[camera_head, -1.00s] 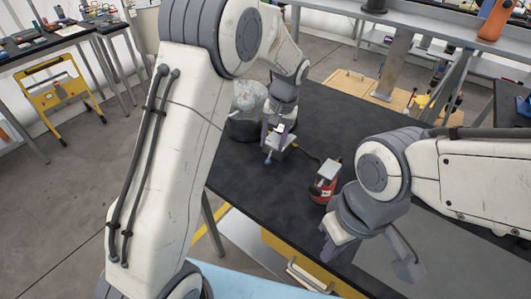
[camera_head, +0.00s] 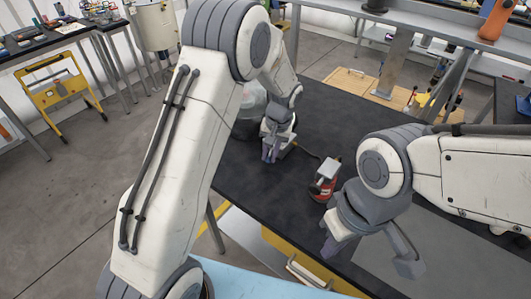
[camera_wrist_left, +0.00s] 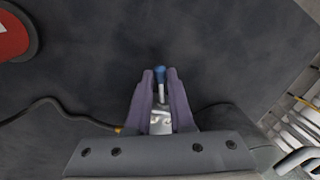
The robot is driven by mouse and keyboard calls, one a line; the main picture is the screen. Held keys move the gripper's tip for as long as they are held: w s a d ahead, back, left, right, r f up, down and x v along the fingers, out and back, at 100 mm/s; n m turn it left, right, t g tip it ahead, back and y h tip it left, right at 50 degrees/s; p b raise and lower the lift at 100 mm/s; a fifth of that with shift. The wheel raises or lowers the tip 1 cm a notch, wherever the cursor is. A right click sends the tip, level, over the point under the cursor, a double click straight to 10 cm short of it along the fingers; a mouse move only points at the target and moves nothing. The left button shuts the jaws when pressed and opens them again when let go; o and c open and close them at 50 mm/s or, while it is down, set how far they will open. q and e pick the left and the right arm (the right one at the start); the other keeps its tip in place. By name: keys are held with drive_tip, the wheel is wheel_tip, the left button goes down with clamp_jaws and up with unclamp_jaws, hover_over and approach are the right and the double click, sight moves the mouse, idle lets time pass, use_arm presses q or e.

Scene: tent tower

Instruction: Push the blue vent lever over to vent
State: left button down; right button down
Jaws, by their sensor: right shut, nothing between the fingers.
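The blue-tipped lever (camera_wrist_left: 160,74) shows in the left wrist view, its pale shaft running down between the two purple fingers of my left gripper (camera_wrist_left: 161,80). The blue tip is level with the fingertips. Whether the fingers touch the lever is unclear. A pale metal part (camera_wrist_left: 160,122) shows between the finger bases. In the head view my left gripper (camera_head: 270,156) points down at the dark table, and the lever is hidden there. My right gripper (camera_head: 332,246) is shut and empty near the table's front edge, away from the lever.
A red canister with a pale top (camera_head: 325,180) stands on the dark table (camera_head: 330,120), right of my left gripper. A clear rounded object (camera_head: 250,105) is partly hidden behind my left arm. A dark hose (camera_wrist_left: 50,103) runs across the table in the wrist view.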

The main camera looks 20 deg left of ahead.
use_arm(q)
drive_tip(key=shift+w+d+n, duration=0.1)
drive_tip(key=shift+d+n, duration=0.15)
drive_tip(key=shift+n, duration=0.4)
drive_tip(key=shift+d+n, duration=0.25)
drive_tip(key=shift+n, duration=0.4)
drive_tip(key=c, duration=0.8)
unclamp_jaws()
drive_tip(key=shift+r, duration=0.15)
drive_tip(key=r, duration=0.3)
drive_tip(key=d+r, duration=0.1)
drive_tip(key=r, duration=0.2)
drive_tip(key=r+b, duration=0.1)
drive_tip(key=r, duration=0.3)
drive_tip(key=shift+w+d, duration=0.2)
drive_tip(key=shift+d, duration=0.1)
